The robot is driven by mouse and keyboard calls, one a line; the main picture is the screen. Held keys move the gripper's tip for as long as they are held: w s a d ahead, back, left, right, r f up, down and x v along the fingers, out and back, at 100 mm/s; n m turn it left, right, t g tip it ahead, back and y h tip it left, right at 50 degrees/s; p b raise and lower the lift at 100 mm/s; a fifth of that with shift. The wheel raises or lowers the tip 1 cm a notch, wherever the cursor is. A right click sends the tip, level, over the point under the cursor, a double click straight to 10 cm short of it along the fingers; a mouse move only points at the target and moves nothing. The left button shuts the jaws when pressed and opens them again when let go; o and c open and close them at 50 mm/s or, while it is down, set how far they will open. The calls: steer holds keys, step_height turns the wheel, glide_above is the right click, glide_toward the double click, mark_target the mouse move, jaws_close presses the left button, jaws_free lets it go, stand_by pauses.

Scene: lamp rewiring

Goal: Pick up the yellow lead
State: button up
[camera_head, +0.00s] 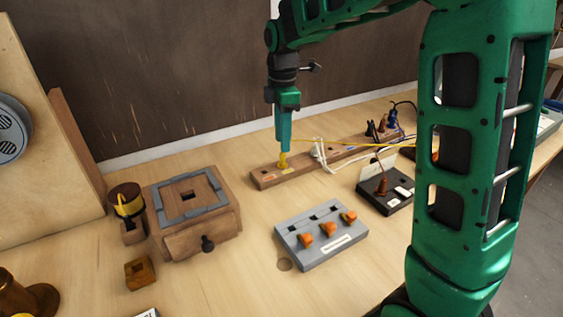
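The yellow lead has a yellow plug (283,163) standing at the left end of a long wooden rail (268,178). A thin yellow cord (345,143) runs right from near the gripper, above the rail. My gripper (284,150) points straight down, with its fingertips directly at the top of the plug. The fingers overlap in this view and hide the upper part of the plug, so I cannot tell whether they are closed on it. The plug looks upright and at the rail's surface.
A white cord bundle (321,154) lies over the rail; dark and blue plugs (392,119) stand at its far end. In front are a grey block with orange knobs (322,235), a black box (385,191) and a wooden drawer box (196,229). My arm covers the right side.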

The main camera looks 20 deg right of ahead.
mark_target(282, 162)
steer(key=shift+w+d+f, duration=0.1)
steer(key=shift+w+f, duration=0.05)
steer(key=shift+f, duration=1.5)
steer(key=shift+w+f, duration=0.15)
steer(key=shift+f, duration=1.5)
steer(key=shift+c, duration=0.3)
jaws_close()
